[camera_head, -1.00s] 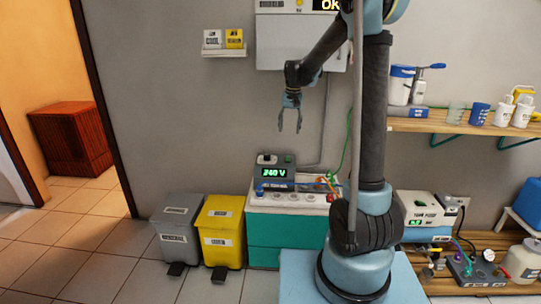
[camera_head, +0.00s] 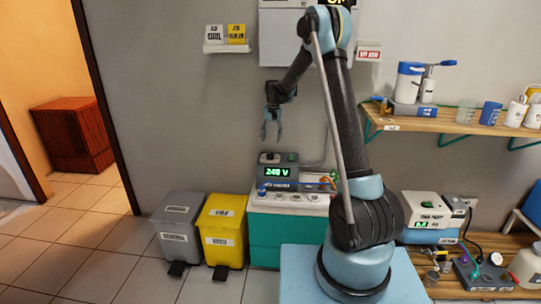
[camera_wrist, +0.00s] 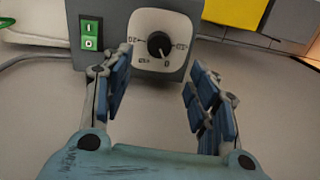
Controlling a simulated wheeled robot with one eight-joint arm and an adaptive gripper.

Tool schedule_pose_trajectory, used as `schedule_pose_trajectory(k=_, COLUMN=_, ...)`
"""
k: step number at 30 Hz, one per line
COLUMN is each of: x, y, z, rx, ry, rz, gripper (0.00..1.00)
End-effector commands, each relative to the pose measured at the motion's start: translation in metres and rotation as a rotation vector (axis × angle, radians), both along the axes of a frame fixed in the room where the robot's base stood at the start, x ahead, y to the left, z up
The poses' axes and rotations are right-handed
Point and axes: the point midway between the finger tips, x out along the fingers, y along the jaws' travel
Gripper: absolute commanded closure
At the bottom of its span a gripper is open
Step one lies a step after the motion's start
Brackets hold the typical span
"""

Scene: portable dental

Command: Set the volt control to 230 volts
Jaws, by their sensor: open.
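The grey volt control box (camera_head: 277,184) stands on the white-topped teal cabinet, and its green display (camera_head: 277,171) reads 240 V. A green rocker switch (camera_wrist: 90,33) is beside the dial. My gripper (camera_head: 271,138) is open and empty above the box, pointing down. In the wrist view, its two blue-padded fingers (camera_wrist: 160,66) are spread on either side below the dial, apart from the knob.
A row of sockets and coloured cables (camera_head: 325,182) lies close around the box on the cabinet (camera_head: 277,229). A yellow bin (camera_head: 221,232) and a grey bin (camera_head: 177,232) stand left. A wall cabinet (camera_head: 285,39) hangs above. Air left of my gripper is free.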

Motion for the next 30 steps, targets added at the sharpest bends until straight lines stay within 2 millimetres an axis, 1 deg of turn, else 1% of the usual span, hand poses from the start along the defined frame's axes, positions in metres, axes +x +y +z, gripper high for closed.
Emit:
schedule_pose_trajectory(k=3, x=0.001, y=-0.001, z=-0.021, rx=0.000, ry=0.000, rz=-0.002, gripper=0.46)
schedule_pose_trajectory(k=9, x=0.001, y=0.000, z=-0.056, rx=0.000, ry=0.000, rz=-0.004, gripper=0.46)
schedule_pose_trajectory(k=15, x=0.002, y=0.001, z=-0.083, rx=0.000, ry=-0.001, rz=-0.004, gripper=0.46)
schedule_pose_trajectory(k=21, x=0.001, y=0.002, z=-0.095, rx=0.000, ry=-0.001, rz=-0.004, gripper=0.46)
schedule_pose_trajectory(k=30, x=0.001, y=0.002, z=-0.097, rx=0.000, ry=-0.001, rz=-0.004, gripper=0.46)
